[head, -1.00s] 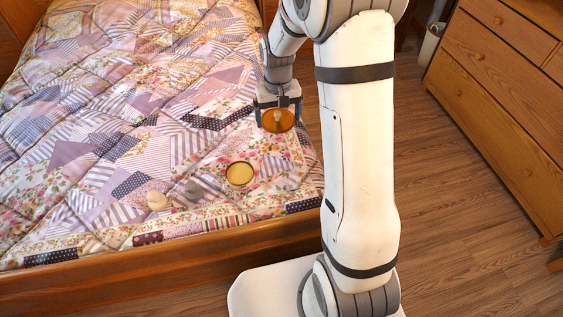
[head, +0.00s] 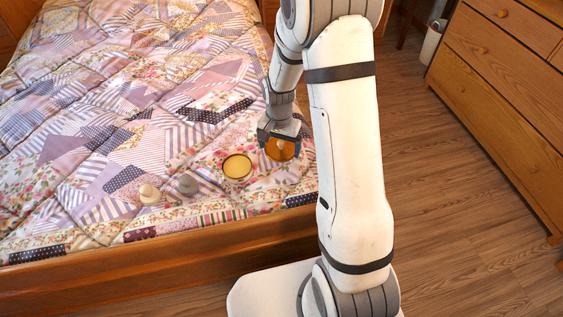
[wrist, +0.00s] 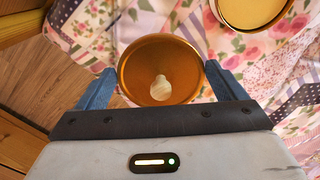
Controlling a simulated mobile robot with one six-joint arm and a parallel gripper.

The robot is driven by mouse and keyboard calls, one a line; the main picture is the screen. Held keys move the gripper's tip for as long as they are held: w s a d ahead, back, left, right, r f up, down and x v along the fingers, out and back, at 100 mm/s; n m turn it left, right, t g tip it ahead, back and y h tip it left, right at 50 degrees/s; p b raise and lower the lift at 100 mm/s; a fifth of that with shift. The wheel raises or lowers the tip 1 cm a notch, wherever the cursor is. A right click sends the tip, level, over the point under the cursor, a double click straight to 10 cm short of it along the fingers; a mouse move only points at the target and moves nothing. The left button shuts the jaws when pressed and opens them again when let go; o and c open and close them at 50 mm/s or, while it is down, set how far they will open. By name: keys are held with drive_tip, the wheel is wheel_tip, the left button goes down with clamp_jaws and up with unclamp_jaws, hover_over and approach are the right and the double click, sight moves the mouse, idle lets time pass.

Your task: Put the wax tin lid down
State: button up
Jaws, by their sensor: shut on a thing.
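The wax tin lid (head: 281,150) is a round amber-orange disc with a pale knob-like shape at its middle. My gripper (head: 280,146) is shut on it, with a finger at each side of its rim in the wrist view (wrist: 161,75). The lid is over the quilt near the bed's right front corner; I cannot tell whether it touches the quilt. The open wax tin (head: 237,167), round with a yellow inside, lies on the quilt just left of the lid. Its edge also shows at the top of the wrist view (wrist: 252,8).
The wooden bed rail (head: 150,255) runs along the front. A wooden drawer chest (head: 500,90) stands at the right, with bare floor between.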

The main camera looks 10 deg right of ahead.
sight(280, 165)
drive_tip(key=shift+f+b, duration=0.7)
drive_tip(key=shift+f, duration=2.5)
drive_tip(key=shift+f, duration=0.1)
drive_tip(key=o, duration=0.7)
wheel_tip(280, 165, up, 12)
drive_tip(key=p, duration=0.3)
drive_tip(key=shift+r, duration=0.25)
drive_tip(key=s+r+n, duration=0.2)
drive_tip(key=s+r, duration=0.3)
drive_tip(key=s, duration=0.2)
drive_tip(key=s+r+n+t, duration=0.1)
drive_tip(key=s+r+n, duration=0.1)
drive_tip(key=s+r, duration=0.3)
drive_tip(key=s+d+r+n, duration=0.1)
drive_tip(key=s+r+n, duration=0.2)
drive_tip(key=s+r, duration=0.2)
drive_tip(key=shift+s+r, duration=0.15)
drive_tip(key=shift+s, duration=1.75)
